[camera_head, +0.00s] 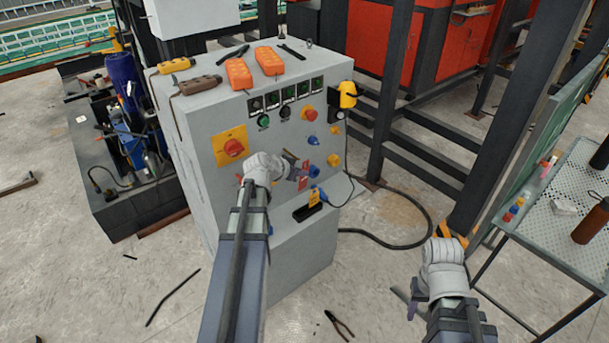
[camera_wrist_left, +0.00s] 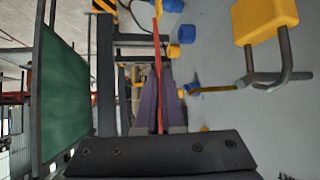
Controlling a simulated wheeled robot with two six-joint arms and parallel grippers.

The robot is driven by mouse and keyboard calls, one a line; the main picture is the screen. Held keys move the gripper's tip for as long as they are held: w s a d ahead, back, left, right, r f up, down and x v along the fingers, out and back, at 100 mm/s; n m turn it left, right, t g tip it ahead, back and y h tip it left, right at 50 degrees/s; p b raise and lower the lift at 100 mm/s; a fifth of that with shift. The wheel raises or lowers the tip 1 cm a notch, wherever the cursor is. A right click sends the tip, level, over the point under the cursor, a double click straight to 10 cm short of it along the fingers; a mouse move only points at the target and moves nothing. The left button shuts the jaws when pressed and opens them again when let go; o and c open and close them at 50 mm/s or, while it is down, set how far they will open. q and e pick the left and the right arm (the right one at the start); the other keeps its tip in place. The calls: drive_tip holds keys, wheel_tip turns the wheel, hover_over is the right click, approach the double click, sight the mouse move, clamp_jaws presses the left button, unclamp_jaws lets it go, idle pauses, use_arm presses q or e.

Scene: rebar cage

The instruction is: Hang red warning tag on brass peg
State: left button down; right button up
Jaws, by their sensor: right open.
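My left gripper (camera_head: 297,172) is in front of the grey cabinet's panel. In the left wrist view its purple fingers (camera_wrist_left: 158,100) are shut on the red warning tag (camera_wrist_left: 158,75), seen nearly edge-on as a thin red strip. The brass peg (camera_wrist_left: 212,88) sticks out from the grey panel, to the right of the tag and apart from it. My right gripper (camera_head: 415,304) is open and empty, low over the floor to the right of the cabinet.
The grey cabinet (camera_head: 285,262) carries buttons, a red rotary switch (camera_head: 233,147) and blue and yellow fittings. A yellow padlock (camera_wrist_left: 265,20) is close to the panel in the wrist view. A perforated table (camera_head: 565,190) stands right; pliers (camera_head: 338,325) lie on the floor.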

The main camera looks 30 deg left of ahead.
use_arm(q)
drive_tip(key=w+a, duration=0.2)
drive_tip(key=a, duration=0.4)
drive_tip(key=shift+w+f+b, duration=0.2)
drive_tip(key=shift+f+b, duration=0.25)
drive_tip(key=shift+a, duration=0.1)
idle(0.3)
idle(0.5)
drive_tip(key=c, duration=1)
unclamp_jaws()
drive_tip(key=shift+o, duration=0.2)
drive_tip(key=p+v, duration=0.4)
drive_tip(key=v, duration=0.3)
drive_tip(key=shift+s+r+p, duration=0.25)
drive_tip(key=shift+p, duration=0.15)
